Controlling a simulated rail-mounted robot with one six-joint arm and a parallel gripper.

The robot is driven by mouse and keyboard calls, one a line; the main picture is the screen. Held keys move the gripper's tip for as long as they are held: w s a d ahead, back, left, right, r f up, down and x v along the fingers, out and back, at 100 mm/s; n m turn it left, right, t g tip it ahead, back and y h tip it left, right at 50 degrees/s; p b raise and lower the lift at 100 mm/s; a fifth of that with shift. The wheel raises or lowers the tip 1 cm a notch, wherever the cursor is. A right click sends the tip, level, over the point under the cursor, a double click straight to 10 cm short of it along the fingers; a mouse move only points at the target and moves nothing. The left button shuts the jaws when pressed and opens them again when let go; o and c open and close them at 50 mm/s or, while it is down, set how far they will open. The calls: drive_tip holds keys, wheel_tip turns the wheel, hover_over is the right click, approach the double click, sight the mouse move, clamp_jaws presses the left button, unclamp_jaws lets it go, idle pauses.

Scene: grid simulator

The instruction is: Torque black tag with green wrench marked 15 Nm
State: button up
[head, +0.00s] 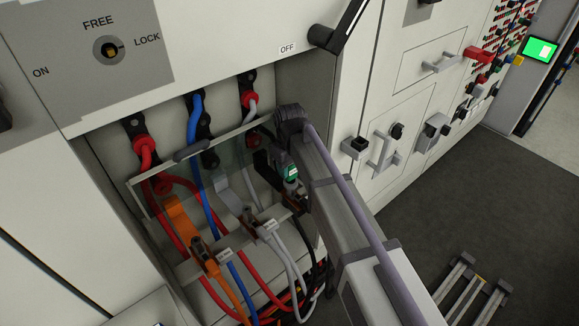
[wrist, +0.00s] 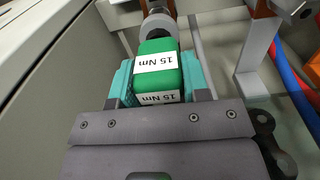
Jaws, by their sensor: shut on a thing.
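The green wrench (wrist: 158,48) carries white labels reading 15 Nm and sits between the teal fingers of my gripper (wrist: 160,82) in the wrist view. My gripper is shut on it. Beyond the wrench, a round grey metal part shows at the top of the wrist view; I cannot tell whether the wrench touches anything there. In the head view, the green wrench (head: 291,173) is inside the right side of the open cabinet compartment, largely hidden by my arm. I cannot make out a black tag; that side is dark and partly covered.
Red, blue (head: 194,125), white and orange (head: 183,222) cables fill the compartment. A clear panel with a dark handle (head: 193,150) crosses its front. The compartment's side wall stands close to my gripper. Open floor (head: 450,190) lies to the right.

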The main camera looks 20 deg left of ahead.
drive_tip(key=shift+r, duration=0.15)
drive_tip(key=shift+r+p, duration=1.95)
drive_tip(key=shift+p, duration=0.1)
wheel_tip(320, 180, up, 3)
drive_tip(key=p, duration=0.3)
